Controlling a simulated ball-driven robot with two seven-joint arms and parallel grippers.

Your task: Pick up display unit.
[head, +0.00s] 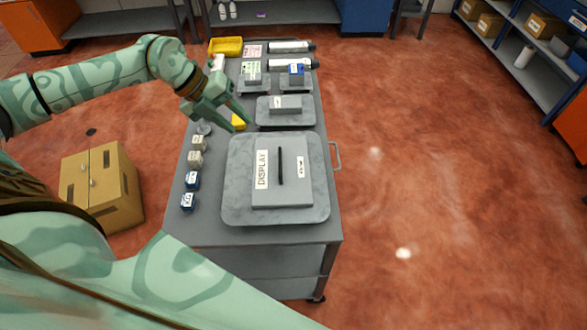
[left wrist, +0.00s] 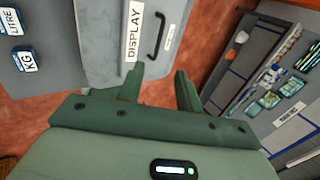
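The display unit (head: 290,190) is a flat grey box with a "DISPLAY" label, a black bar handle (head: 280,166) and a smaller label. It lies on a grey tray (head: 235,205) on the cart's near half. My left gripper (head: 240,124) is above the cart, just beyond the tray's far left corner; its fingers are apart with nothing between them. In the left wrist view the open left gripper (left wrist: 159,74) shows below the display unit (left wrist: 118,12) and its handle (left wrist: 154,34), apart from the handle. My right gripper is in neither view.
Small labelled blocks (head: 188,201) line the cart's left edge. Further trays with grey parts (head: 286,103), a yellow bin (head: 226,46) and white cylinders fill the far end. A cardboard-coloured box (head: 101,187) stands on the floor at left. The floor right of the cart is clear.

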